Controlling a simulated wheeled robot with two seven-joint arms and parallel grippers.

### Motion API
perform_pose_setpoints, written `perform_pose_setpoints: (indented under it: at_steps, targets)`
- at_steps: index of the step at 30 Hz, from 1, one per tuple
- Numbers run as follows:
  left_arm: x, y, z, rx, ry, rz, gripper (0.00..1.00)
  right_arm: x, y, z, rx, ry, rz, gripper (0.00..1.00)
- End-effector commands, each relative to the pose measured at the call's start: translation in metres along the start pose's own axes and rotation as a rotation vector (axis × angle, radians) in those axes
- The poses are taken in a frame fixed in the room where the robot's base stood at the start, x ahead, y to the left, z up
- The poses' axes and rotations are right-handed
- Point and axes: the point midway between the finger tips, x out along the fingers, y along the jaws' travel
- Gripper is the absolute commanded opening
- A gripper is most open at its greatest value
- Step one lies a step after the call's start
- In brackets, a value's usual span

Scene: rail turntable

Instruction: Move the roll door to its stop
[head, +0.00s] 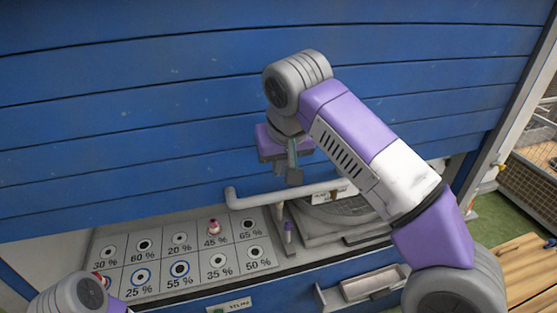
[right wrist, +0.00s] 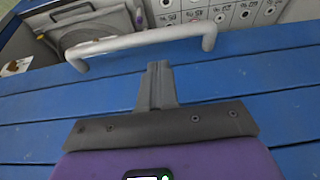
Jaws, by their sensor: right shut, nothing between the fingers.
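The roll door (head: 130,110) is a wide blue slatted shutter that fills the upper part of the head view. Its lower edge hangs above an open gap. A pale grey bar handle (head: 255,198) runs along the door's bottom; it also shows in the right wrist view (right wrist: 140,42). My right gripper (head: 294,177) is shut and empty in front of the lower slats, just above the handle. My left gripper is not in view; only part of that arm shows at lower left.
Below the door lies a panel (head: 128,257) of percent-marked fields, with a small red-and-white piece (head: 213,227) at 45 %. To its right is a round turntable (head: 345,207), partly behind my right arm. A small tray (head: 370,284) sits in front. A wooden surface (head: 525,270) is at right.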

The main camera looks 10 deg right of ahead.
Motion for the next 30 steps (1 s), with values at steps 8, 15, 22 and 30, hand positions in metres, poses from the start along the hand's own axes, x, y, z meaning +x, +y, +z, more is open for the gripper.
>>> perform_pose_setpoints:
  at_steps: [8,15,22,30]
  targets:
    - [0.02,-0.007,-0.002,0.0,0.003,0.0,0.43,0.066,0.001,0.001,0.0,-0.006,0.003,0.0]
    - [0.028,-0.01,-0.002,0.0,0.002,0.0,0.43,0.095,0.0,0.006,-0.001,-0.004,0.002,0.0]
    - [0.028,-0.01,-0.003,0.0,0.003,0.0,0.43,0.1,0.0,0.007,0.0,-0.002,0.001,0.0]
    - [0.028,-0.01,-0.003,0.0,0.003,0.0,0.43,0.101,0.0,0.007,-0.001,-0.003,0.001,0.0]
